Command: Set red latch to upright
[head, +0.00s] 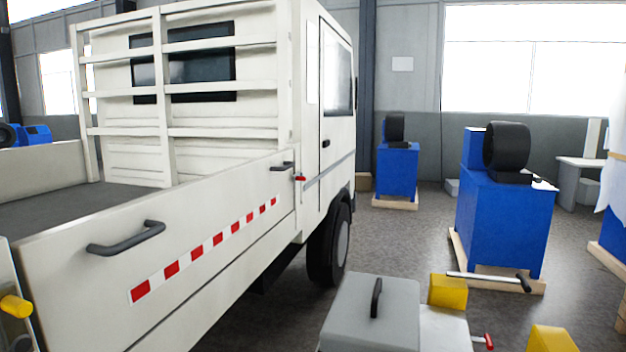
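A small red latch (300,178) shows on the white truck (215,235), at the front end of its side panel near the cab. It looks like a short piece lying roughly level, sticking out to the right; it is too small to see in detail. A second red piece, like a lever end (488,341), shows at the bottom edge, beside a grey box with a black handle (372,312). I cannot tell which red piece is the task's latch. Neither of my grippers is in view.
Blue machines with black drums (505,220) (397,168) stand on wooden pallets at the right. A grey bar with a dark grip (490,281) juts out low in front of the nearer one. Yellow blocks (447,291) are at the bottom right. Open floor (410,240) lies between truck and machines.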

